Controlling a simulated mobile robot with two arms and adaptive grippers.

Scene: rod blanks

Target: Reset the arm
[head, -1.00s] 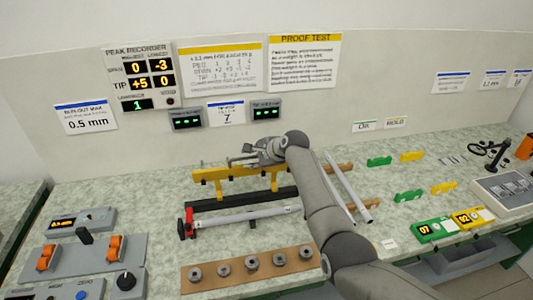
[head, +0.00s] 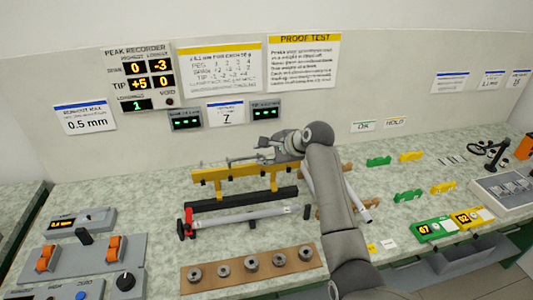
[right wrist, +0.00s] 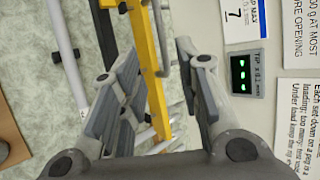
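My right gripper (head: 250,152) is over the back of the bench, just above and behind the yellow bar (head: 212,175) in the head view. In the right wrist view, the same gripper (right wrist: 155,55) has its two fingers spread apart with nothing held between them. The yellow bar (right wrist: 148,70) shows beyond the gap between the fingers. A grey rod (head: 250,215) lies in front of the black rail (head: 230,204). My left gripper is not in view.
A wooden board (head: 224,281) with several round metal weights is at the front. Rods lie on wooden supports (head: 370,202) behind my right forearm. Green and yellow units (head: 428,231) stand at right. Two small displays (head: 186,120) are on the back wall.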

